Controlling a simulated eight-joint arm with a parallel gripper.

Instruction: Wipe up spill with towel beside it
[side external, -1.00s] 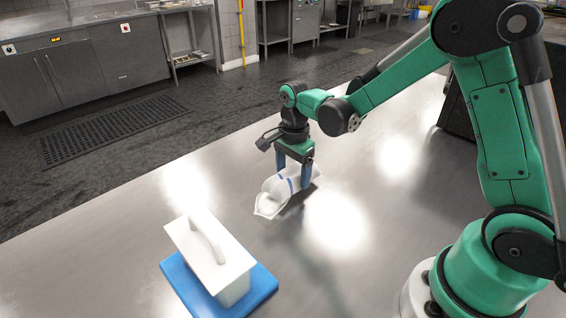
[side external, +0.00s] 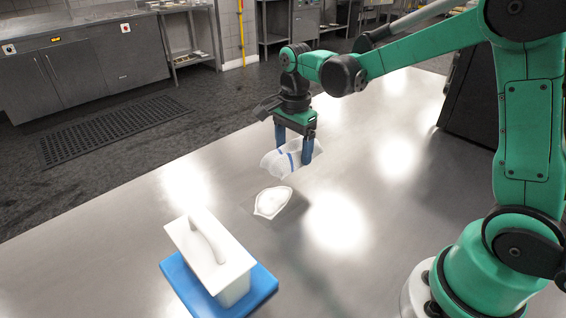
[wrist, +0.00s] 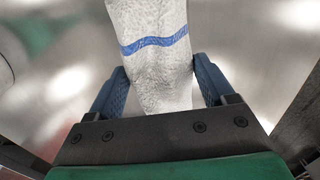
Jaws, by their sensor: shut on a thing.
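A white towel with a blue stripe (side external: 286,158) is held between the blue fingers of my gripper (side external: 294,155). In the wrist view the towel (wrist: 155,70) sits between both fingers of my gripper (wrist: 160,85). My gripper is shut on it and holds it above the steel table. The white spill (side external: 272,201) is a small patch on the table, below and slightly left of the towel. The towel and the spill are apart. The spill cannot be made out in the wrist view.
A white block with a handle (side external: 212,255) stands on a blue board (side external: 262,287) at the table's front left. A dark box (side external: 468,100) stands at the right. The steel table (side external: 355,260) is clear around the spill, with bright reflections.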

